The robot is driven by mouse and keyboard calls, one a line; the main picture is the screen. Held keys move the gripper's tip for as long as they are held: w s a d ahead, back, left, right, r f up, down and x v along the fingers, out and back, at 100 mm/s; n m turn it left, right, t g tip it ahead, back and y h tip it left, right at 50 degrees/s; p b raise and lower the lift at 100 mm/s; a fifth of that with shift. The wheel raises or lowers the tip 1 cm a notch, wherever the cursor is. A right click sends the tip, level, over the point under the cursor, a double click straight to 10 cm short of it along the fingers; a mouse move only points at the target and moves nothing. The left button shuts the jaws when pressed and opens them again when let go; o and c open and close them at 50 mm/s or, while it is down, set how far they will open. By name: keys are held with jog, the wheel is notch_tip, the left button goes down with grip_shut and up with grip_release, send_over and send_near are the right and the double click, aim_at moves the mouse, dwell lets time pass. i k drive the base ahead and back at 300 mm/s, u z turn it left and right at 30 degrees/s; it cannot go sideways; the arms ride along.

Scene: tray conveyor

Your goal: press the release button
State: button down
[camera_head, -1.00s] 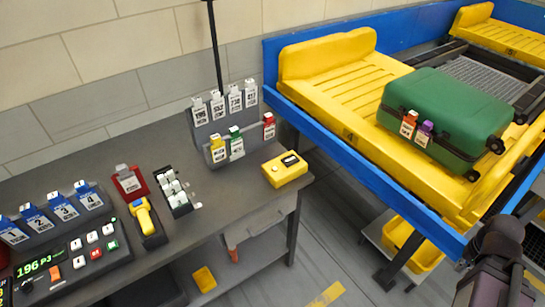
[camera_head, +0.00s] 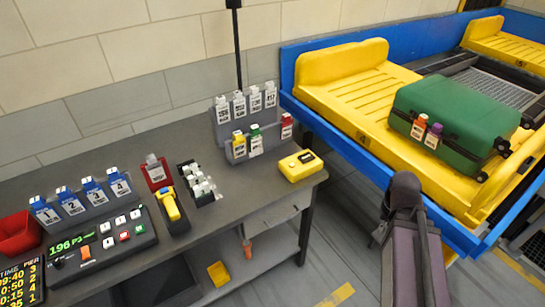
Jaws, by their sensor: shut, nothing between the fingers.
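The control panel (camera_head: 62,268) lies on the desk at the lower left, with a green display reading about "196 P3". The lettering on the buttons is too small to read, so I cannot tell which is the release button. My arm link (camera_head: 405,250) rises at the lower right, in front of the conveyor and well right of the panel. My gripper's fingers do not show.
A green suitcase (camera_head: 440,115) lies on a yellow tray (camera_head: 345,85) on the blue-edged conveyor. The grey desk (camera_head: 225,215) holds numbered tag holders (camera_head: 70,205), a yellow scanner (camera_head: 171,208), a yellow box (camera_head: 300,166) and a red bin (camera_head: 18,234). Bare desk lies around the yellow box.

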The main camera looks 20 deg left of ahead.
aim_at(305, 158)
jog(key=u, duration=0.7)
jog(key=k, duration=1)
jog(key=z, duration=0.05)
jog(key=i, duration=0.85)
